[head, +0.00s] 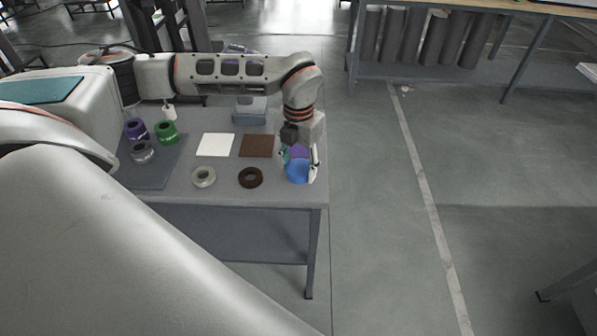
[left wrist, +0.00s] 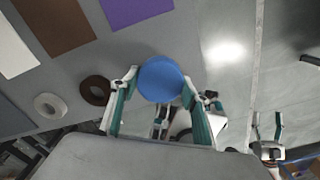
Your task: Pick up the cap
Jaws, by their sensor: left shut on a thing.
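The blue cap (head: 298,171) is a plain round piece at the right end of the table, in front of a purple square. My left gripper (head: 300,174) comes down from above with its fingers on either side of the cap. In the left wrist view the cap (left wrist: 160,79) is a smooth blue disc between the two teal and white fingers, which are shut on it. Whether it touches the table is hard to tell. My right gripper (left wrist: 266,122) shows small at the right of the left wrist view, its fingers apart and empty.
A grey ring (head: 204,177) and a brown ring (head: 250,177) lie left of the cap. Behind them are a white square (head: 216,145) and a brown square (head: 257,146). Purple, green and grey rolls stand on a dark mat (head: 152,176). The floor right of the table is clear.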

